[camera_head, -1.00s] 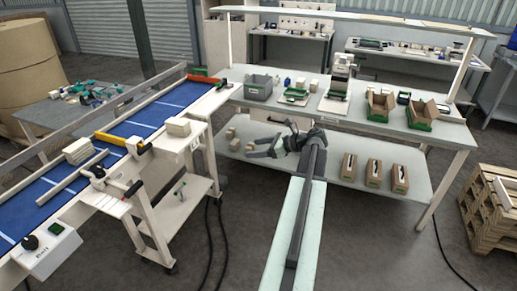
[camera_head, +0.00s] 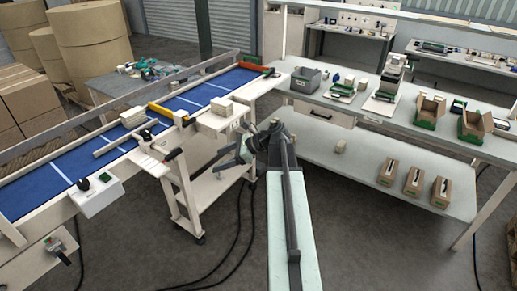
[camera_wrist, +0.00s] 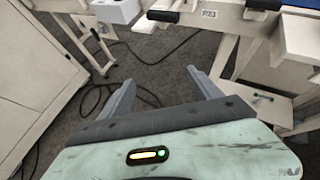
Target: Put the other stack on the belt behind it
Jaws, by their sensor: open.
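One pale stack (camera_head: 133,117) lies on the blue belt (camera_head: 75,165), near its front rail. The other pale stack (camera_head: 222,108) sits on a small white shelf (camera_head: 212,121) at the belt's front side, with the belt behind it. My gripper (camera_head: 238,154) is below and to the right of that shelf, in front of the bench. In the wrist view my gripper (camera_wrist: 162,88) is open, with bare floor between its fingers. I cannot make out either stack in the wrist view.
A workbench (camera_head: 345,110) with a grey bin (camera_head: 305,80) and several cartons is at the right. Black cables lie on the floor.

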